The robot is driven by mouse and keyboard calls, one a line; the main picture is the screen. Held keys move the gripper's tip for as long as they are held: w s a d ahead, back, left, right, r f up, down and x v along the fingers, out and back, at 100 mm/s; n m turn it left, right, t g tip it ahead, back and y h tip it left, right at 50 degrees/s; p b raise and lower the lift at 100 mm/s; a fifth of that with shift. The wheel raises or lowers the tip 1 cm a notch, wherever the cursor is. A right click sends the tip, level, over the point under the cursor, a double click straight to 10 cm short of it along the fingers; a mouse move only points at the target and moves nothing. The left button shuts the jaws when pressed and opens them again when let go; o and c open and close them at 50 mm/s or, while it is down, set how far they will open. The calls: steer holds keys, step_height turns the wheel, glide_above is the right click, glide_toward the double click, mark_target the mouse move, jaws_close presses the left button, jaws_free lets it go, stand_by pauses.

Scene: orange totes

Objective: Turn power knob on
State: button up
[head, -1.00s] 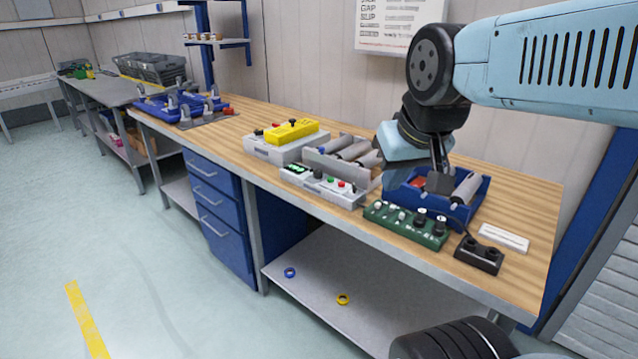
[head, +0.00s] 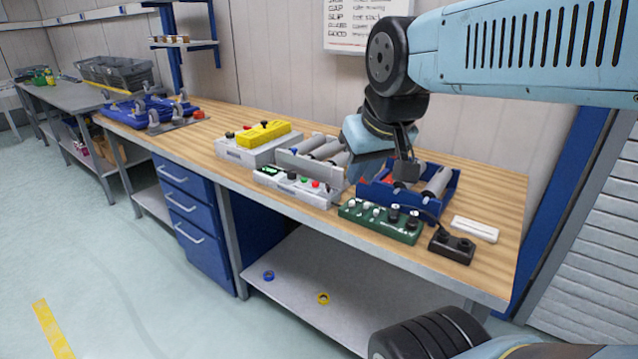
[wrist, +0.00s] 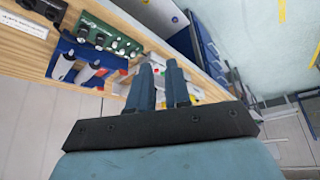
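A green control box (head: 381,222) with several black and pale knobs lies at the bench's front edge; it also shows in the wrist view (wrist: 108,38). A small black box (head: 451,246) with two round black parts sits to its right. A grey-white box (head: 296,187) with green and red buttons is to its left. I cannot tell which knob is the power knob. My gripper (head: 406,180) is in the air above or in front of the blue tray, behind the green box and apart from it. In the wrist view, its two fingers (wrist: 160,66) are slightly apart with nothing between them.
The blue tray (head: 446,208) with grey rollers stands behind the green box. A white label block (head: 475,229) lies at the right. A yellow-topped box (head: 263,135) is farther left. The wooden bench top (head: 485,272) is clear at its right end.

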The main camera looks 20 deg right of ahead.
steer(key=o, duration=0.7)
steer(key=w+n, duration=0.1)
steer(key=w, duration=0.2)
steer(key=w+r+n+g, duration=0.1)
steer(key=w, duration=0.2)
steer(key=w+r+n, duration=0.1)
steer(key=w+n, duration=0.1)
steer(key=w, duration=0.1)
steer(key=shift+w+d+g+h, duration=0.3)
steer(key=shift+d, duration=0.1)
steer(key=shift+o, duration=0.4)
steer(key=w+d+f+n+g, duration=0.1)
steer(key=w+n, duration=0.2)
steer(key=w, duration=0.6)
steer(key=shift+d+n, duration=0.3)
steer(key=n+g, duration=0.3)
steer(key=n, duration=0.5)
glide_above(328, 184)
step_height(328, 184, down, 11)
step_height(328, 184, down, 14)
steer(key=shift+s+a+r, duration=0.1)
steer(key=shift+r, duration=0.15)
steer(key=c, duration=1)
